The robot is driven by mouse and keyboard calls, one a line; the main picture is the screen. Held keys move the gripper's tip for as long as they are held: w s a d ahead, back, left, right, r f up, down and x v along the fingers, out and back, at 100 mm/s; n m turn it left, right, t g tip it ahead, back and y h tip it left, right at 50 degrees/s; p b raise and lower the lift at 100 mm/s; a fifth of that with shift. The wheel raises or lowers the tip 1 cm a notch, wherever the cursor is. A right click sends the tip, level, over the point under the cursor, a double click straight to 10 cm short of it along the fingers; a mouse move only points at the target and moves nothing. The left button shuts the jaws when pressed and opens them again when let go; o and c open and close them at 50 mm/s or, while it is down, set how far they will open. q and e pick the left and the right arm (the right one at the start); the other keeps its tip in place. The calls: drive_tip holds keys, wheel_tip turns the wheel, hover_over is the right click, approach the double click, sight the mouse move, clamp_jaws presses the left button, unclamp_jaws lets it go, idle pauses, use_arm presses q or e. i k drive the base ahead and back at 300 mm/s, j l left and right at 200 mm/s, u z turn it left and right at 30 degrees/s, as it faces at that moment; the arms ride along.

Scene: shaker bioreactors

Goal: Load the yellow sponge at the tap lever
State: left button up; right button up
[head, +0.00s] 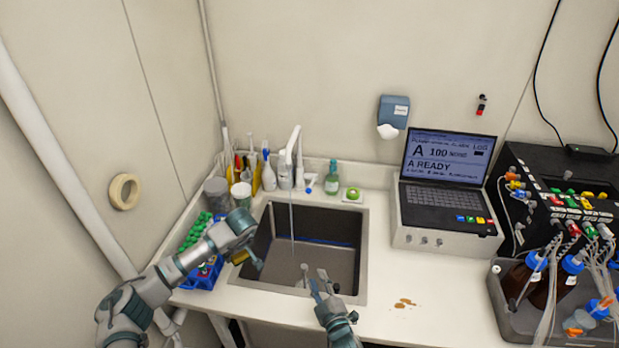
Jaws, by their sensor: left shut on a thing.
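The yellow sponge (239,257) is in my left gripper (252,256), at the left rim of the sink (362,245). The gripper is shut on it and covers part of it. The white tap (293,146) stands behind the sink, with a thin stream (291,222) falling from its spout into the basin. A small white part with a blue end (310,188) sits right of the tap's base; I cannot tell whether it is the lever. My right gripper (322,286) is over the front of the sink, its fingers apart and nothing visible between them.
Bottles and brushes (265,172) crowd behind the sink's left corner. A blue rack with green caps (196,235) stands left. A green sponge or dish item (352,194) lies behind the sink. A laptop-like console (446,190) stands right.

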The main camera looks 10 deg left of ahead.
sight(308, 191)
drive_tip(key=i+j, duration=0.1)
drive_tip(key=i, duration=0.4)
drive_tip(key=i+j, duration=0.1)
drive_tip(key=i, duration=0.4)
